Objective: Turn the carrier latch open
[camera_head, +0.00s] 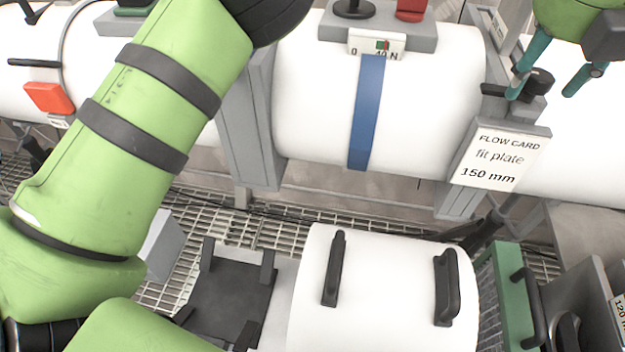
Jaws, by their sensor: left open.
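A black latch (537,81) with a short lever pointing left sits on the grey bracket above the flow card, at the right of the head view. I take it to be the carrier latch. My left gripper (541,96) comes down from the top right corner with its teal fingers apart. One finger is left of the latch knob and the other right of it. I cannot tell whether either finger touches it. My right gripper is not in view.
A white card (497,158) reads "FLOW CARD fit plate 150 mm". A white pipe (425,110) with a blue strap (366,115) runs across. Below are a white cylinder with black handles (385,290), a dark cradle (225,303) and a green plate (500,295). Grating lies behind.

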